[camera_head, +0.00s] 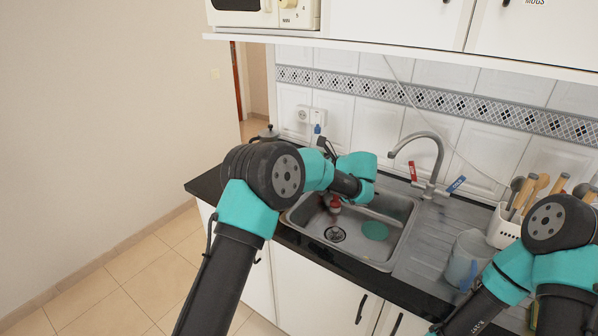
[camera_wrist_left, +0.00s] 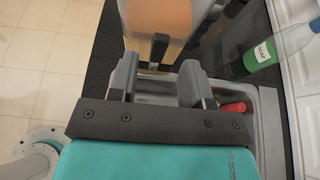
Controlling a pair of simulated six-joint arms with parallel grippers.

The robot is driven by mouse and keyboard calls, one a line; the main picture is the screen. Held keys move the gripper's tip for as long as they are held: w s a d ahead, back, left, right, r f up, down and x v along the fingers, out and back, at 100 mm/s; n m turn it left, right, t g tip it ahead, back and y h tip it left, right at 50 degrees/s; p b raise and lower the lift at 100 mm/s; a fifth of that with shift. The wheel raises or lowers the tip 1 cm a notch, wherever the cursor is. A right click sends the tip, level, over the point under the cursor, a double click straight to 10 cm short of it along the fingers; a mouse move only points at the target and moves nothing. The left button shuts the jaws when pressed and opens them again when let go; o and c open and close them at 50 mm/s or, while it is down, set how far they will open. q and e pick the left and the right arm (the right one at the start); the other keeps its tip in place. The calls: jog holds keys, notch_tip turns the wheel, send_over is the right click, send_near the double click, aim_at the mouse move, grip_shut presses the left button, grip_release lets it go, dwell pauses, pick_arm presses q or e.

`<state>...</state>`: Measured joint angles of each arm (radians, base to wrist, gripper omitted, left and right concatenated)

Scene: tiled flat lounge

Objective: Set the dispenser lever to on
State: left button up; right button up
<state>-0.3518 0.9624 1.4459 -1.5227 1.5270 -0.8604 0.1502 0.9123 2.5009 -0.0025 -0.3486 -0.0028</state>
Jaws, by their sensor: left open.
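The dispenser (camera_wrist_left: 158,18) shows in the left wrist view at the top centre, with an amber-brown body. A dark upright part on its front, which looks like the tap lever (camera_wrist_left: 159,46), is in line with the gap between my fingers. Whether it is on or off I cannot tell. My left gripper (camera_wrist_left: 158,82) is open and empty, its fingers toward the dispenser, apart from the lever as far as I can see. In the head view my left arm hides most of the dispenser; a grey lid (camera_head: 268,132) behind the arm is probably its top. My right gripper is out of frame.
The steel sink (camera_head: 393,240) holds a red-handled item (camera_wrist_left: 232,107) and a green disc (camera_head: 374,230). A faucet (camera_head: 436,150), a clear pitcher (camera_head: 464,260) and a utensil holder (camera_head: 503,228) stand further right.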

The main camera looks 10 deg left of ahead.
pick_arm(q)
jog(key=x, duration=0.5)
jog(key=shift+w+a+f, duration=0.15)
jog(key=shift+a, duration=0.15)
jog(key=shift+c, duration=0.2)
grip_shut()
